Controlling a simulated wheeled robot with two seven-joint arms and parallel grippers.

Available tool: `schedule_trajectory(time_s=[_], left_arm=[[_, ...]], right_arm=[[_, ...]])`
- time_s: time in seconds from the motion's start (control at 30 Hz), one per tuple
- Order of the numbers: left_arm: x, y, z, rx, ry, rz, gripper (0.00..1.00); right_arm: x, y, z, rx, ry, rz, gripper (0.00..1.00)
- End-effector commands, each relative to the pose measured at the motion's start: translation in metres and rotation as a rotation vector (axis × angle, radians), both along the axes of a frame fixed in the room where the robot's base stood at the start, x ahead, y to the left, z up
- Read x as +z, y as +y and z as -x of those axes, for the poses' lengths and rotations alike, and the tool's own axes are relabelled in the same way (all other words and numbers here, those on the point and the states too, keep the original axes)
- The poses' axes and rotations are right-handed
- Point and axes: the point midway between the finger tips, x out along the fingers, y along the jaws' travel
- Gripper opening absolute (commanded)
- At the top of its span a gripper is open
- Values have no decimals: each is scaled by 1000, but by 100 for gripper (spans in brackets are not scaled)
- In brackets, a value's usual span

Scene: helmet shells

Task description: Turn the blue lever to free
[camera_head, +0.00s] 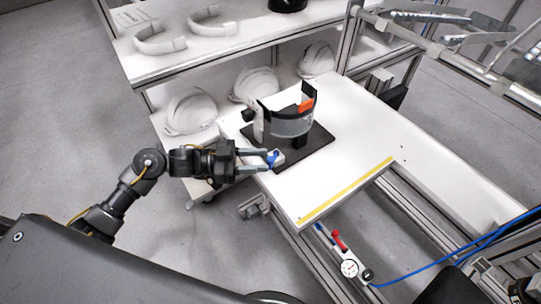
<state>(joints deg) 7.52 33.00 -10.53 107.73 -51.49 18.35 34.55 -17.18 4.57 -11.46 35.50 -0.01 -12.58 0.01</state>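A small blue lever (272,157) on a pale mount sits at the near left edge of the dark base plate (310,146) on the white table. My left gripper (265,161) comes in from the left at table height. Its two fingers are spread apart, with the tips right by the blue lever, one on the far side and one on the near side. I cannot tell whether they touch it. A helmet-shell fixture (291,122) with a grey curved band and an orange part stands on the plate. My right gripper is not in view.
White helmet shells (191,110) sit on the lower shelf behind, with white curved parts (160,40) above. A yellow strip (346,190) lines the table's near edge. Below it are a pressure gauge (349,268), a red handle (338,240) and a blue hose (430,268). The table's right side is clear.

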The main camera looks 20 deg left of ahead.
Motion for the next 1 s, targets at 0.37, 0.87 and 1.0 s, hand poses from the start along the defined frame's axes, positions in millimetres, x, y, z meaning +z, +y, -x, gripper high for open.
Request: schedule_trajectory(time_s=[0.37,0.87,1.0], left_arm=[[0,-34,-12,2,-1,-1,37],[0,-35,-12,2,-2,-2,6],[0,-34,-12,-2,-1,-3,0]], right_arm=[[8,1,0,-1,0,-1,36],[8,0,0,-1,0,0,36],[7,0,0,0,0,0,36]])
